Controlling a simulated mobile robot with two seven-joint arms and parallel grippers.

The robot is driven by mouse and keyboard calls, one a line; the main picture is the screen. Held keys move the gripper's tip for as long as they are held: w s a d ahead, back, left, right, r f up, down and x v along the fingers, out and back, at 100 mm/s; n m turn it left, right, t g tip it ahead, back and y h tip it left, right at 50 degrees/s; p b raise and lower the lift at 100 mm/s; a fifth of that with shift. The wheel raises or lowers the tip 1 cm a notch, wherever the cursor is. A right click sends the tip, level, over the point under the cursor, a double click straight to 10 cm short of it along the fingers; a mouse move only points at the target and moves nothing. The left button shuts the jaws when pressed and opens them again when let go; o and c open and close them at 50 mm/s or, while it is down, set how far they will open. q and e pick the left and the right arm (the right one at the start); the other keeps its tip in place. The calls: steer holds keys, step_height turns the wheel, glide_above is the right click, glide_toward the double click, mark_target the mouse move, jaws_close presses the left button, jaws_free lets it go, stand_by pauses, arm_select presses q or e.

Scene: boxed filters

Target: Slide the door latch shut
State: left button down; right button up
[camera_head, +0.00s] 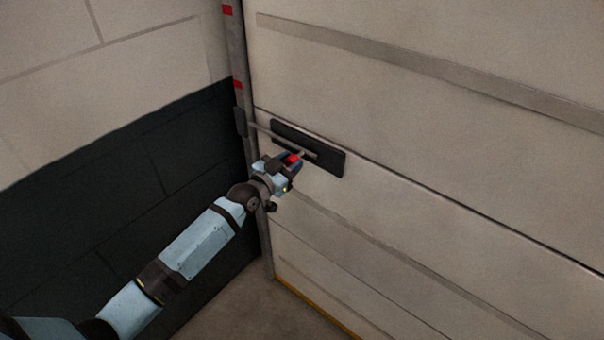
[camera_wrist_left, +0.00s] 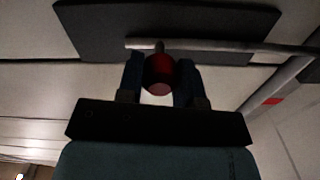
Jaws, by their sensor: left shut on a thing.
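The latch sits on the pale door (camera_head: 430,130). It has a dark backing plate (camera_head: 331,160), a thin grey bar (camera_head: 264,130) and a red knob (camera_head: 293,158). The bar runs left from the plate towards a dark keeper (camera_head: 240,122) on the door post; its end appears to reach the keeper, but I cannot tell how deep it sits. My left gripper (camera_head: 292,162) is shut on the red knob. In the left wrist view the knob (camera_wrist_left: 158,76) is between the two fingers, below the bar (camera_wrist_left: 215,45). My right gripper is not in view.
The grey door post (camera_head: 236,50) with red marks stands left of the door. A wall, pale above and dark below (camera_head: 110,190), is at the left. The floor (camera_head: 290,310) shows a yellow strip along the door's bottom edge. Nothing loose is near the latch.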

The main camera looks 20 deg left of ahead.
arm_select(q)
steer(key=shift+w+a+f, duration=0.1)
steer(key=shift+w+a, duration=0.05)
steer(key=shift+a, duration=0.25)
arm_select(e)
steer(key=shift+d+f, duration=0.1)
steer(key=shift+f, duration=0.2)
arm_select(q)
steer(key=c, duration=0.8)
jaws_free()
steer(key=shift+a, duration=0.1)
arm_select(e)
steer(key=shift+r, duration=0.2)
